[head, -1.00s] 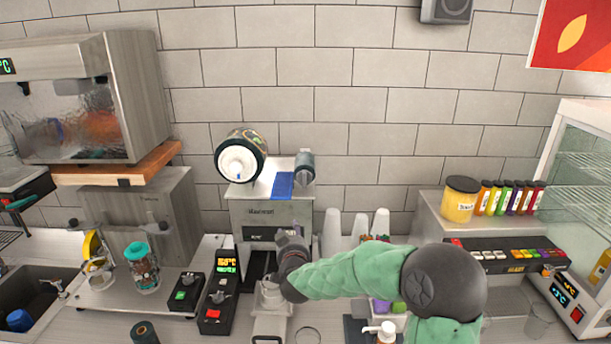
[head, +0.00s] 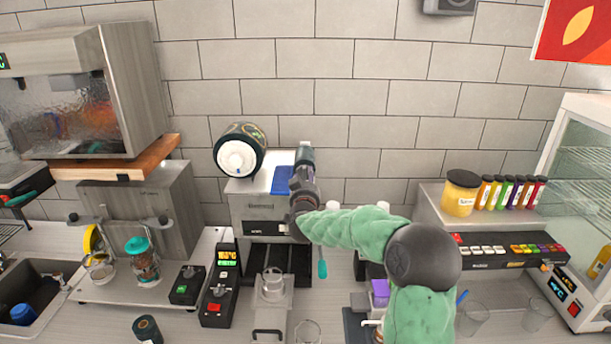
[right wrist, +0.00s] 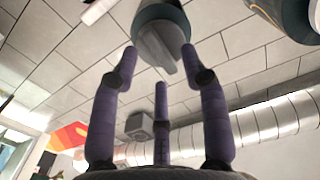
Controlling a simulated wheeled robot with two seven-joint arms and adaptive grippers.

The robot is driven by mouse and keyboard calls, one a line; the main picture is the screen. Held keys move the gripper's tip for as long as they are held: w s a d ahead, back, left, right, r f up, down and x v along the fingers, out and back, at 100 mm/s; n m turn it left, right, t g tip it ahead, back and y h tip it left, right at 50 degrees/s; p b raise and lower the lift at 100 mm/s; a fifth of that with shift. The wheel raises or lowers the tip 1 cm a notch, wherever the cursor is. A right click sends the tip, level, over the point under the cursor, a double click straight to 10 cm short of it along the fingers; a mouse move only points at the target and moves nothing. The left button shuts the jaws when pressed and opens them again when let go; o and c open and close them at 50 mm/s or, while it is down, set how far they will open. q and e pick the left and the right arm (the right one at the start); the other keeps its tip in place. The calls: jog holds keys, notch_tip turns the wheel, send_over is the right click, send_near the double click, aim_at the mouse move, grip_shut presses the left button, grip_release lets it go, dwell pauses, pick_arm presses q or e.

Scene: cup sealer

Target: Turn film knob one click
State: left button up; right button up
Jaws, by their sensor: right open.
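The cup sealer (head: 258,206) stands against the wall with a film roll (head: 240,150) on its top left. The film knob (head: 304,156) is a grey cylinder at its top right. In the right wrist view, the film knob (right wrist: 165,42) is round with a raised grip bar, just beyond my fingers. My right gripper (head: 303,176) is directly below the knob in the head view, pointing up at it. In the right wrist view, my right gripper (right wrist: 160,70) has its purple fingers spread, with nothing between them. I cannot tell whether a fingertip touches the knob. My left gripper is not in view.
A clear cup (head: 272,282) sits in the pulled-out holder in front of the sealer. A control box (head: 217,300) stands left of it. A blue pad (head: 283,180) lies on the sealer top, close to my gripper. Spice jars stand on the shelf at right.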

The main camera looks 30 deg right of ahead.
jog(key=shift+w+d, duration=0.35)
jog(key=shift+w, duration=0.25)
grip_shut()
